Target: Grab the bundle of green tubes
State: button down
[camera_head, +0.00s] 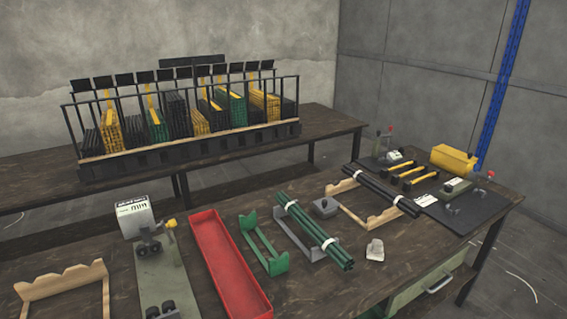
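The bundle of green tubes (315,230) lies in the middle of the near workbench. It is dark green with white bands near each end. It rests across a grey holder (287,224), slanting from upper left to lower right, with its near end sticking out past the holder. My gripper is not in the head view, so its state and place are hidden.
A green empty cradle (263,246) and a red tray (228,268) stand left of the bundle. A black tube bundle (384,189) lies on a wooden cradle to the right. A small pale block (375,250) lies beside the near end. A rack (190,137) stands behind.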

aim_at(345, 261)
jog(key=i+l+z, duration=0.1)
jog(key=l, duration=0.3)
jog(key=i+l+z, duration=0.1)
jog(key=i+l, duration=0.15)
jog(key=l, duration=0.15)
jog(key=i+l, duration=0.15)
jog(key=l, duration=0.2)
jog(key=z, duration=0.05)
